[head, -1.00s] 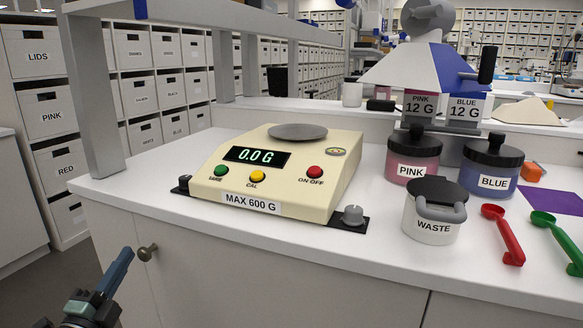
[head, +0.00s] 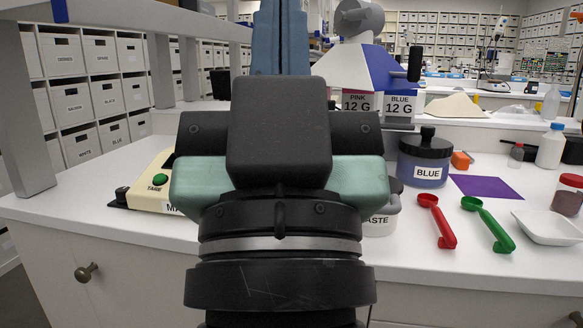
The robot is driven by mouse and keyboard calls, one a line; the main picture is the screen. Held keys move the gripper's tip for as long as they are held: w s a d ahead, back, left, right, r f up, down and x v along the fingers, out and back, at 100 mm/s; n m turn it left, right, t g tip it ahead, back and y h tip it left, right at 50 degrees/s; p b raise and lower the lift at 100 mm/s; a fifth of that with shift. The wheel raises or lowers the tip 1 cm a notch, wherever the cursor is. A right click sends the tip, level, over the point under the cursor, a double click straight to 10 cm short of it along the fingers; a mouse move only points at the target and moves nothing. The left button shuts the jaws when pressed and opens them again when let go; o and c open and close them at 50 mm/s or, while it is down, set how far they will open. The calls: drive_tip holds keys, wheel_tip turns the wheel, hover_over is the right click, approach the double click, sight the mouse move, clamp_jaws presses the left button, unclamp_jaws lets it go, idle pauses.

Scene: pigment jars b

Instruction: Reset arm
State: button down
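My gripper (head: 280,30) fills the middle of the head view, close to the camera and seen from behind. Its blue finger part points up and away, and the black and pale green wrist is below it. Whether the fingers are open or shut is hidden by this angle. I see nothing held. The cream scale (head: 150,188) is mostly hidden behind my wrist; its green TARE button shows. The waste jar (head: 382,222) is partly covered on the right of my wrist, and the pink jar is hidden.
On the white counter (head: 350,262) stand the blue jar (head: 424,160), a red scoop (head: 437,222), a green scoop (head: 488,226), a purple sheet (head: 485,187) and a white dish (head: 548,228). A blue-and-white dispenser (head: 366,68) stands behind. A grey post (head: 22,120) rises at left.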

wheel_tip(320, 180, up, 34)
drive_tip(key=p, duration=3.4)
drive_tip(key=shift+s+d, duration=0.3)
drive_tip(key=shift+s, duration=0.1)
